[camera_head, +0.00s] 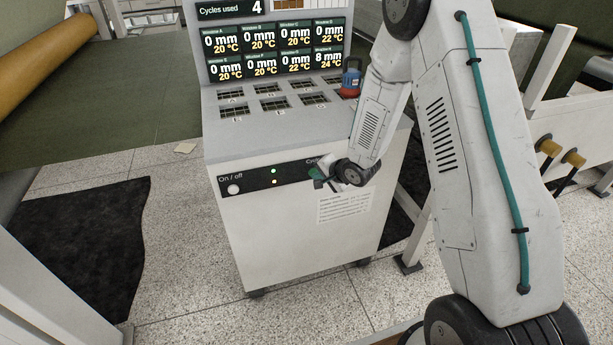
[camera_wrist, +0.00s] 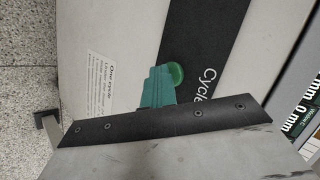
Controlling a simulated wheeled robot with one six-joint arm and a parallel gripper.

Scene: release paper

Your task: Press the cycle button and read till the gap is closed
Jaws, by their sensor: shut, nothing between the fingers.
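The display (camera_head: 272,48) on the white cabinet (camera_head: 290,235) reads "Cycles used 4". Its window tiles read 0 mm, except the bottom-right tile, which reads 8 mm and 24 °C. My gripper (camera_head: 318,180) is shut and empty at the cabinet's black front strip, over the Cycle label. In the wrist view the green gripper tips (camera_wrist: 158,87) lie close beside the round green cycle button (camera_wrist: 176,73) and partly overlap it. I cannot tell whether they touch or press it. In the head view the gripper hides the button.
A blue and red object (camera_head: 350,79) stands at the right of the cabinet top, near several labelled slots. An on/off button (camera_head: 233,189) and small lights are left on the strip. A yellow roll (camera_head: 45,48) and a dark mat (camera_head: 80,240) are at the left.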

